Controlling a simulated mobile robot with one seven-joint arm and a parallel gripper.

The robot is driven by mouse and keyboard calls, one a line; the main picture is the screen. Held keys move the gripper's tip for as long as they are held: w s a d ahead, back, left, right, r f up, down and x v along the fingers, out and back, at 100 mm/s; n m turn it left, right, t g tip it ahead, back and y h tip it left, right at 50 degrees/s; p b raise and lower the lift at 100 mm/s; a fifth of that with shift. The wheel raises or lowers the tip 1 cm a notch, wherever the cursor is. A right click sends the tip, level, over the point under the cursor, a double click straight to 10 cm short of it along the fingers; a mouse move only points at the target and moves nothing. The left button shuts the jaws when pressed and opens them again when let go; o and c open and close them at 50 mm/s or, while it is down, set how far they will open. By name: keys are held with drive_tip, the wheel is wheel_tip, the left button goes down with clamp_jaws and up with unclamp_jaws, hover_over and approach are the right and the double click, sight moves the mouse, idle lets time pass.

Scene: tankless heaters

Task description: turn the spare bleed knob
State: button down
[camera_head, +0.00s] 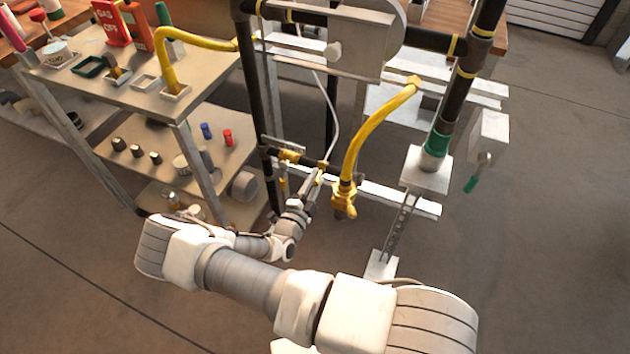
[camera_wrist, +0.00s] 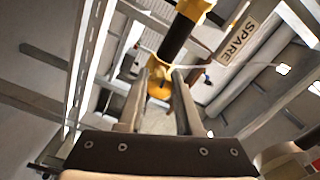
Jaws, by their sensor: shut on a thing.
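The spare bleed knob (camera_wrist: 160,88) is a small yellow brass piece between my fingers in the wrist view. It sits below a black pipe with yellow fittings, beside a tag (camera_wrist: 238,42) reading SPARE. My gripper (camera_wrist: 165,76) is shut on the knob, with one finger on each side. In the head view my gripper (camera_head: 314,184) reaches up to the low black pipe, by a brass fitting (camera_head: 322,171). The knob is too small and covered there to make out clearly, and its turn angle cannot be told.
A yellow hose (camera_head: 353,145) with a brass valve (camera_head: 344,200) hangs just right of my gripper. A black pipe frame (camera_head: 252,90) stands to its left. A shelf cart (camera_head: 215,95) with small parts is at left. Open floor (camera_head: 540,240) lies at right.

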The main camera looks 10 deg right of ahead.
drive_tip(key=shift+n, duration=0.3)
drive_tip(key=c, duration=0.6)
unclamp_jaws()
drive_tip(key=p+v, duration=0.2)
drive_tip(key=v, duration=1.5)
drive_tip(key=shift+s+a, duration=0.1)
drive_tip(key=shift+s, duration=0.05)
drive_tip(key=shift+r, duration=0.1)
